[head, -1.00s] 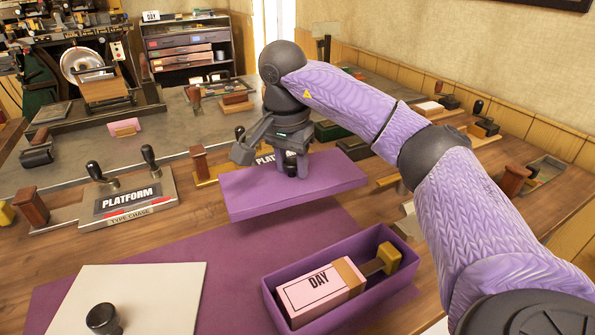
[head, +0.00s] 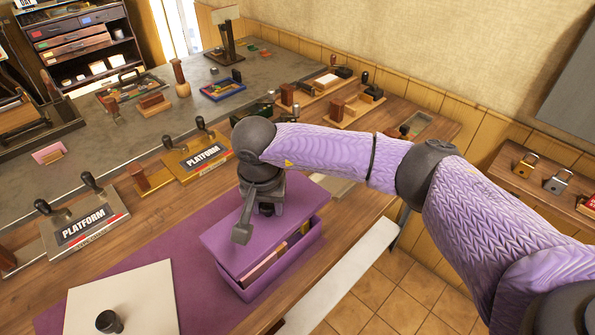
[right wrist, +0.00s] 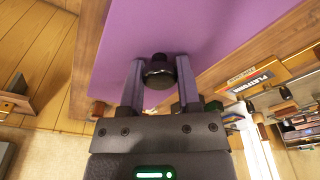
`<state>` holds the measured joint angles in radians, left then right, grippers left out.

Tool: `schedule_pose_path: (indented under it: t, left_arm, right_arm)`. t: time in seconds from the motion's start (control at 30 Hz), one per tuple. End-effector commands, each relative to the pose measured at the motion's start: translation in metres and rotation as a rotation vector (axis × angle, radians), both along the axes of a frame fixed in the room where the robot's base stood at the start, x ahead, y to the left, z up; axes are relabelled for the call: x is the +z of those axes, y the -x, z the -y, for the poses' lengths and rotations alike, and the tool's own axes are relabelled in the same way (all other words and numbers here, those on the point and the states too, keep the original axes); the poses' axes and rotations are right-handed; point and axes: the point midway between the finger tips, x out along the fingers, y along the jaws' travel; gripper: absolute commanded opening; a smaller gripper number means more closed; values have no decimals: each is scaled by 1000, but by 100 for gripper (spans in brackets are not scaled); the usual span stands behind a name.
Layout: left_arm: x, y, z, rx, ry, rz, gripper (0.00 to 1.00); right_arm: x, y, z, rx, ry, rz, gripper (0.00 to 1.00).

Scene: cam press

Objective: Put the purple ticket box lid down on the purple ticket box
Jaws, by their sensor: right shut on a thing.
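The purple ticket box (head: 290,272) stands on the purple mat near the table's right edge. The flat purple ticket box lid (head: 228,242) is over it, covering most of its opening. Along the near right side a gap shows between lid and box, with pink tickets (head: 264,264) and a bit of yellow inside. I cannot tell whether the lid touches the box elsewhere. My right gripper (head: 266,208) is above the lid, shut on its dark round knob, which shows between the fingers in the right wrist view (right wrist: 160,70). My left gripper is not in view.
A white board (head: 140,300) with a black knob lies left of the box. Two PLATFORM stamp holders (head: 85,225) (head: 203,158) stand behind it. The table edge drops to a tiled floor (head: 385,290) on the right.

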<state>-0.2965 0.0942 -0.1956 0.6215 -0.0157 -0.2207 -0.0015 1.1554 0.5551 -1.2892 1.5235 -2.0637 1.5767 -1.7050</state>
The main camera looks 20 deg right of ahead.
Motion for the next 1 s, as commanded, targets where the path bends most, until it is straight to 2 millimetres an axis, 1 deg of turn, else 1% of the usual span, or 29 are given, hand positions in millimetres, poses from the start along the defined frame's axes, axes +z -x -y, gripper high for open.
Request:
schedule_pose_path:
  t: [0.03,0.07,0.27,0.47,0.5,0.6,0.7,1.0]
  left_arm:
    - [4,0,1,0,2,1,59]
    - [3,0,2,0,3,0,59]
    - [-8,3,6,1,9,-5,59]
    - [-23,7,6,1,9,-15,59]
    - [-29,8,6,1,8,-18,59]
    - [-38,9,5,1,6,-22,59]
    - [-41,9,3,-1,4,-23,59]
    - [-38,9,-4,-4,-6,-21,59]
  right_arm:
    - [1,1,-4,11,-3,0,0]
    - [0,2,-5,15,-4,0,0]
    - [-16,2,-5,15,-3,-2,0]
    - [-41,2,-4,13,-2,-3,0]
    - [-47,1,-4,13,-2,-2,0]
    - [-57,1,-4,13,-2,-1,0]
    - [-59,1,-4,13,-3,-1,0]
    - [-57,1,-4,13,-3,0,0]
